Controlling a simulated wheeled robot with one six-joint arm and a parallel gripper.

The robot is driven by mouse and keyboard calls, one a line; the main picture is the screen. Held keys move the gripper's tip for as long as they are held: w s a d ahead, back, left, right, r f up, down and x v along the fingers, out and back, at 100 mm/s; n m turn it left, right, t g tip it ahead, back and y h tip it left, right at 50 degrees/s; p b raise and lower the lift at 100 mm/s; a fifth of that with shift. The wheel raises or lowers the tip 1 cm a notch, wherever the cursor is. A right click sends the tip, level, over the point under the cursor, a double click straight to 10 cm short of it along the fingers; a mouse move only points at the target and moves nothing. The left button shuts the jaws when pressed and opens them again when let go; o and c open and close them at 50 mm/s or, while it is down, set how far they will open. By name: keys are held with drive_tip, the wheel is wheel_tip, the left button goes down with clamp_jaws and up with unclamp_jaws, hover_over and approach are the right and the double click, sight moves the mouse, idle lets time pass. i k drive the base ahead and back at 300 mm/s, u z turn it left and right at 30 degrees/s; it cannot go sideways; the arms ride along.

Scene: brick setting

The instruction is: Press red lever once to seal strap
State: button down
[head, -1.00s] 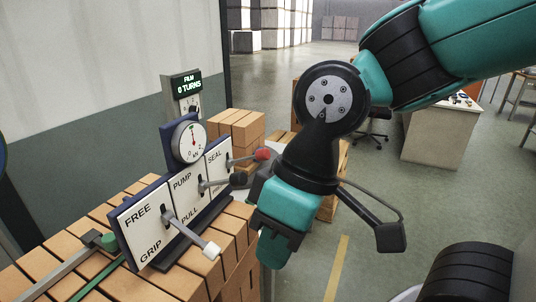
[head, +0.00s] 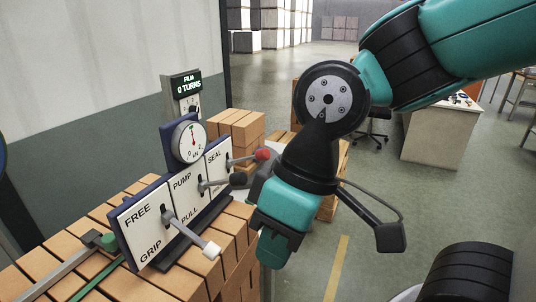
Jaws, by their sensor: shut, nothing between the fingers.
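The red lever (head: 262,154) sticks out from the SEAL slot at the right end of the lever panel (head: 135,218), its red knob toward me. The knob is in clear view and its grey rod runs back to the panel. My gripper (head: 259,182) is shut and empty, just below and to the right of the red knob. It is mostly hidden behind my teal wrist, and I cannot tell whether it touches the lever. The strap's sealing point is not clear to see.
The black PUMP/PULL lever (head: 238,179) is close to my gripper. The white-knobbed FREE/GRIP lever (head: 210,250) is nearer me.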

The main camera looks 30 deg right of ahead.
sight(262, 154)
drive_tip(key=z, duration=2.05)
drive_tip(key=i, duration=1.15)
drive_tip(key=u, duration=3.2)
